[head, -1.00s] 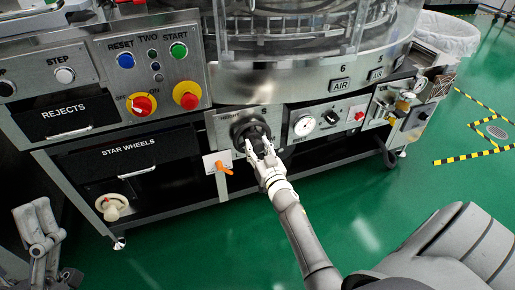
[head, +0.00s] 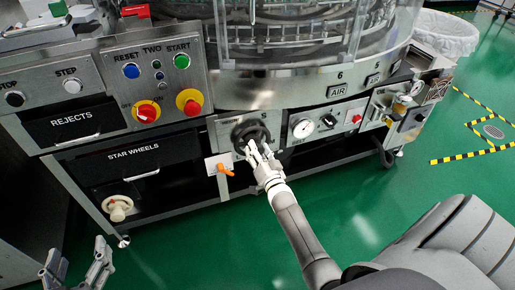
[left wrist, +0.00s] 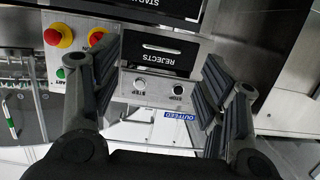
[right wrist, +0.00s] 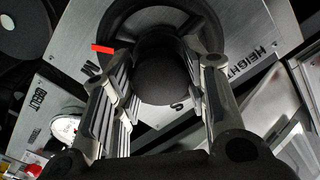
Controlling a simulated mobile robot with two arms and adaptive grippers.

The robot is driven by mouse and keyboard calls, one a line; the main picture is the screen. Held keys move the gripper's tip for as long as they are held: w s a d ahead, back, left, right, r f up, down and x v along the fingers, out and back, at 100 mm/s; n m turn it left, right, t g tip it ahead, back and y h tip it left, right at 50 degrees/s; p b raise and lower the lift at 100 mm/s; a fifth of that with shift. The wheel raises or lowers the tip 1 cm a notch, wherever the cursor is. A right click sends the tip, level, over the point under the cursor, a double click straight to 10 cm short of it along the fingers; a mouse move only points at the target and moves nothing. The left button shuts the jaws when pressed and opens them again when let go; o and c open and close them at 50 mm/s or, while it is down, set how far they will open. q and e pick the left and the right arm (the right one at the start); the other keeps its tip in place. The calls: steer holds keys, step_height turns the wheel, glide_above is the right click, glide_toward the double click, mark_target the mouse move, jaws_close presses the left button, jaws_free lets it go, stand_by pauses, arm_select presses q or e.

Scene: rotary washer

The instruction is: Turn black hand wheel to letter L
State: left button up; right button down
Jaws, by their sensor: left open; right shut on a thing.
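The black hand wheel (head: 250,132) sits on a steel panel at the front of the machine. My right gripper (head: 256,150) is at its lower right side. In the right wrist view the wheel's dark rim (right wrist: 116,24) arcs behind the fingers. My right gripper (right wrist: 165,95) is shut on the wheel's round black knob (right wrist: 166,75). A red pointer (right wrist: 102,49) lies at the rim, near a letter that looks like M. The letter S and the word HEIGHT also show; I cannot make out an L. My left gripper (head: 76,262) is open and empty at the lower left.
An orange lever (head: 224,169) is just left below the wheel, and a pressure gauge (head: 302,127) is to its right. Buttons and the REJECTS drawer (head: 88,127) are at the left; the drawer also shows in the left wrist view (left wrist: 160,58). Green floor (head: 190,235) is clear in front.

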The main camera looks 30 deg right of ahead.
steer(key=m+p, duration=0.2)
steer(key=m, duration=0.3)
steer(key=shift+m, duration=0.8)
steer(key=shift+f+m, duration=0.1)
steer(key=shift+m, duration=2.5)
arm_select(q)
steer(key=s+a+f+g+y, duration=0.1)
steer(key=s+a+f+g, duration=0.1)
steer(key=s+f+g, duration=0.3)
step_height(320, 180, down, 3)
steer(key=shift+s+a+f+g+y, duration=0.1)
steer(key=shift+s+a+g+y, duration=0.2)
steer(key=shift+a+y, duration=0.1)
steer(key=shift+w+d+r, duration=0.15)
steer(key=shift+w+r, duration=0.05)
